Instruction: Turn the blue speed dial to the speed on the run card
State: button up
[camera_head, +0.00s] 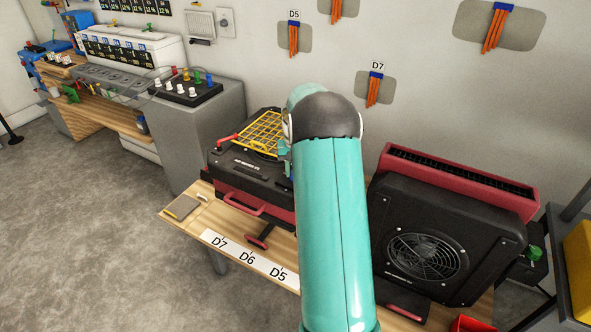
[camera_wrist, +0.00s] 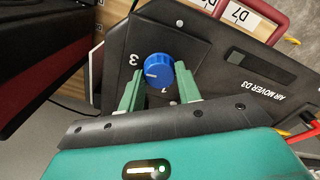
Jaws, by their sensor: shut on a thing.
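The blue speed dial (camera_wrist: 158,70) sits on a black panel of the air mover labelled D3. A white pointer mark shows on its left side in the wrist view. A "3" is printed to its upper left, and another numeral below it is partly hidden. My gripper (camera_wrist: 158,78) has its two green fingers on either side of the dial, shut on it. In the head view my arm hides the dial and most of the gripper, and the air mover (camera_head: 240,162) shows on the bench to the arm's left. I cannot make out a readable run card.
A second black fan unit (camera_head: 425,255) stands right of my arm, with a red vented unit (camera_head: 460,182) behind it. A strip marked D7, D6, D5 (camera_head: 222,243) runs along the bench front. A small grey pad (camera_head: 181,207) lies at the bench's left end.

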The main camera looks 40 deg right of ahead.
jog(key=shift+m, duration=0.6)
jog(key=o, duration=1)
jog(key=shift+c, duration=0.2)
notch_tip(320, 180, up, 14)
jog(key=shift+f, duration=0.1)
